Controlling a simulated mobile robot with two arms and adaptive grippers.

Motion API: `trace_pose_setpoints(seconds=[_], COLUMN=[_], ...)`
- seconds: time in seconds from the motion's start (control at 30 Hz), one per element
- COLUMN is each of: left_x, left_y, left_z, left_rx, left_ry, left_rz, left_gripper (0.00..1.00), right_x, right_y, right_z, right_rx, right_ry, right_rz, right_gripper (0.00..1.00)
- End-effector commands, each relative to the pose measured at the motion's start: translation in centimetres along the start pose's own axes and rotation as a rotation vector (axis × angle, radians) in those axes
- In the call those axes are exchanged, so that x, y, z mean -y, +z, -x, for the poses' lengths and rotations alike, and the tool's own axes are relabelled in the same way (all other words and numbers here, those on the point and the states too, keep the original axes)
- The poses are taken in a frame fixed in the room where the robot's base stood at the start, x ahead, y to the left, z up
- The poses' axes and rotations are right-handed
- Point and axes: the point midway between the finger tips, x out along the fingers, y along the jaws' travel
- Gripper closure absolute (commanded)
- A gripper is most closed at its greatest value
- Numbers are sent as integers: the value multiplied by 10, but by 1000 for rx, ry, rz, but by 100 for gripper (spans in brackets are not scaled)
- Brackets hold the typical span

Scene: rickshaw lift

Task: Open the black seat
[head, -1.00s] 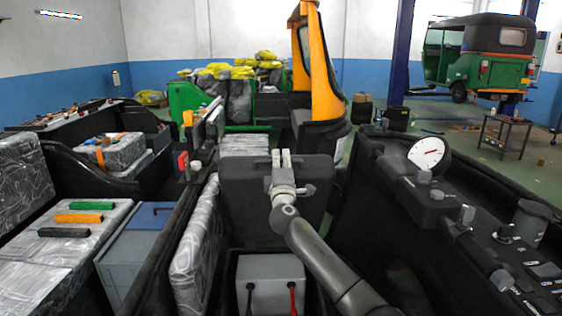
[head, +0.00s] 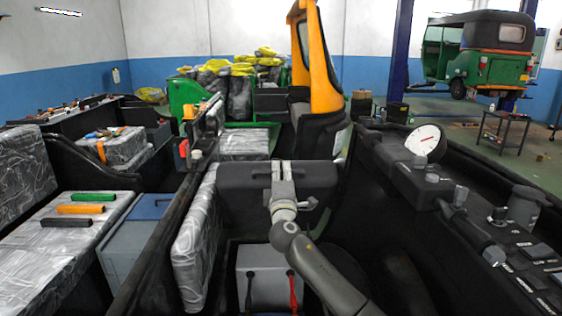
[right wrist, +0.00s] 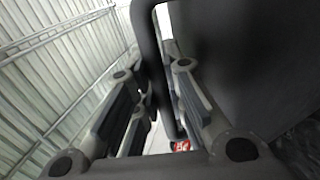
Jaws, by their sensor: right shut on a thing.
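The black seat (head: 245,202) is in the middle of the head view, raised and tilted above an open compartment. My right gripper (head: 282,166) is at its top edge, with my right arm reaching up from below. In the right wrist view, my right gripper (right wrist: 160,105) has its fingers on either side of a black bar (right wrist: 150,50) and is shut on it. The dark seat surface (right wrist: 245,55) fills the right of that view. My left gripper is not in view.
A grey box (head: 262,268) with black and red leads sits in the compartment below the seat. A dashboard with a white gauge (head: 426,143) is on the right. Wrapped boxes, coloured bars (head: 93,198) and a blue-lidded box (head: 150,212) stand on the left.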

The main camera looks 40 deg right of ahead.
Motion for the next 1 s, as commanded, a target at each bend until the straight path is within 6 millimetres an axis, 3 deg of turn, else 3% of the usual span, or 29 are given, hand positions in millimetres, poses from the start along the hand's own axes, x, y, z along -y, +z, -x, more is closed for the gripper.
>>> trace_pose_setpoints(seconds=[0.13,0.47,0.5,0.53,0.87,1.0], left_x=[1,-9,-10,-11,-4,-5], left_y=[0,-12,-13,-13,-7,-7], left_z=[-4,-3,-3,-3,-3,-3], left_rx=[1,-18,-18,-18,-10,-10], left_ry=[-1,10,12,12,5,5], left_rz=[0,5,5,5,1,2], left_gripper=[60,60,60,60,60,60], right_x=[0,0,0,0,0,1], right_y=[0,0,0,0,1,0], right_z=[14,15,15,15,15,24], right_rx=[-2,-1,0,0,0,-1], right_ry=[7,7,7,7,6,4], right_rz=[-1,-2,-2,-2,-1,-1], right_gripper=[100,100,84,80,79,79])
